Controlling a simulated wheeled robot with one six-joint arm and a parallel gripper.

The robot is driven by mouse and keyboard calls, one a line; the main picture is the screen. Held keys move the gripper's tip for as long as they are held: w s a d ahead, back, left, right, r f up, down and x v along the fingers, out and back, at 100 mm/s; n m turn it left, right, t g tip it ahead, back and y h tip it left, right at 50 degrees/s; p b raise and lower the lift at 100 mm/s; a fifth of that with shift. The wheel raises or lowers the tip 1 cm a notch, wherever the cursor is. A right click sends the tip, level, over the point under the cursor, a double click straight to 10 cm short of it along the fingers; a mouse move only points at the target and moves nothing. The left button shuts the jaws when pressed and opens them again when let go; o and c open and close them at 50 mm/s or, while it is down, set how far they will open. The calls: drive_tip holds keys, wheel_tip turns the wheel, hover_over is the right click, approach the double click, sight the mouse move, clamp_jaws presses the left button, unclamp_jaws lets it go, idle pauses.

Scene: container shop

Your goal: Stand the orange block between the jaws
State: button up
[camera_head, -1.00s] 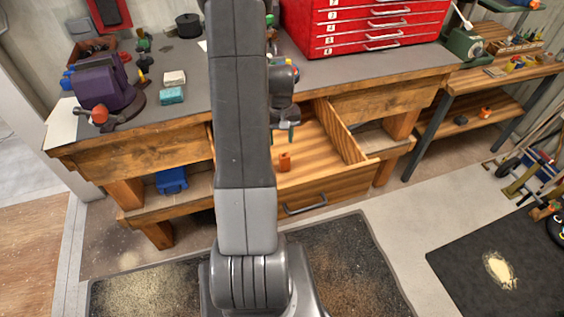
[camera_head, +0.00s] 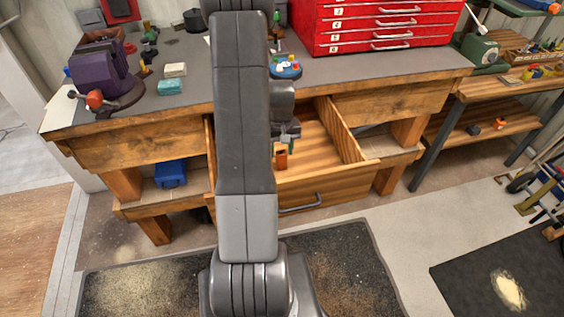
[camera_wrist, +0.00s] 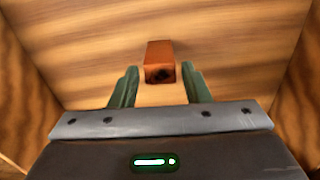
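The orange block (camera_head: 281,160) stands in the open wooden drawer (camera_head: 330,188) under the bench. In the wrist view the block (camera_wrist: 160,55) shows a dark mark on its near end. My gripper (camera_wrist: 160,85) is open, with a green finger on each side and the block centred just beyond the fingertips. Contact cannot be told. In the head view my gripper (camera_head: 285,143) is inside the drawer at the block, partly hidden by my arm. The purple vise (camera_head: 98,75), with its red-ended handle, is on the bench at the left; its jaw gap is not clear.
Drawer walls (camera_head: 340,130) rise on both sides of my gripper. A teal block (camera_head: 170,87) and a pale block (camera_head: 175,69) lie right of the vise. A red drawer cabinet (camera_head: 375,25) stands on the bench at the back right. A blue box (camera_head: 171,173) sits on the lower shelf.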

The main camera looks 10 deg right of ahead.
sight(281, 152)
clamp_jaws()
drive_tip(key=shift+r+p, duration=1.55)
drive_tip(key=shift+r, duration=1)
drive_tip(key=shift+w+a, duration=0.1)
